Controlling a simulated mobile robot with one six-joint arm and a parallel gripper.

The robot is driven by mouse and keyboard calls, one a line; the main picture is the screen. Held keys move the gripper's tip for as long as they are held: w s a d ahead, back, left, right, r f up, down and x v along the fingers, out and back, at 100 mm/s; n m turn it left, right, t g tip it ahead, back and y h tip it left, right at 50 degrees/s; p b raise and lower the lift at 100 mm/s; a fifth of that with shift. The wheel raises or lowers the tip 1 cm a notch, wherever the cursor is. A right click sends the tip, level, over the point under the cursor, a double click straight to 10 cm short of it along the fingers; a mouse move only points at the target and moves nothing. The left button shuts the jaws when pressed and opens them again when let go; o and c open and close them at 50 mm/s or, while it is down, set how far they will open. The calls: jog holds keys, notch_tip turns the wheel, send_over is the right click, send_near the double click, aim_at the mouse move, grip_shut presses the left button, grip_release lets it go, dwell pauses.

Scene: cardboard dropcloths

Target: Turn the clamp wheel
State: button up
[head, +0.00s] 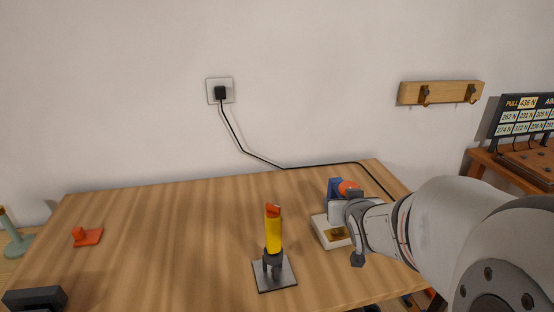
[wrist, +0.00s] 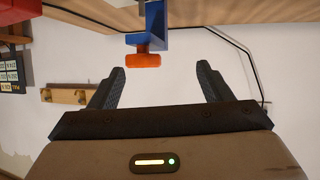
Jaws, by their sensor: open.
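The clamp is a blue bracket (head: 334,187) at the table's back right in the head view, with an orange wheel (head: 348,187) on it. In the wrist view the blue bracket (wrist: 155,18) is at the top, with the orange wheel (wrist: 143,61) at its lower end. My gripper (wrist: 161,70) is open and empty. The wheel lies ahead of the gap between the fingertips, nearer the left finger in the picture. I see no contact. In the head view my arm covers part of the clamp area.
A yellow-handled tool stands upright on a dark plate (head: 275,276) at the table's front middle. A pale tray (head: 322,232) lies beside my wrist. A black cord (head: 250,153) runs from the wall socket along the back edge. The table's left-middle (head: 165,240) is clear.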

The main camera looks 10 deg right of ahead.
aim_at(348, 185)
jog(key=w+d+f+t+b, duration=0.2)
jog(key=f+b, duration=0.1)
jog(key=shift+d+t, duration=0.4)
jog(key=shift+w+d+f+t+b, duration=0.15)
jog(key=shift+d+t+b, duration=0.1)
jog(key=shift+t+b, duration=0.25)
jog(key=shift+w+d+r+t+b, duration=0.1)
jog(key=shift+d+t+b, duration=0.1)
jog(key=shift+t+b, duration=0.3)
jog(key=shift+w+d+t, duration=0.1)
jog(key=shift+d+t, duration=0.05)
jog(key=shift+t, duration=0.25)
jog(key=w, duration=0.2)
jog(key=w+p, duration=0.1)
jog(key=w, duration=0.2)
jog(key=w+d, duration=0.1)
jog(key=w, duration=0.1)
jog(key=shift+w+r+p, duration=0.25)
jog(key=shift+w+p, duration=0.05)
jog(key=shift+p, duration=0.1)
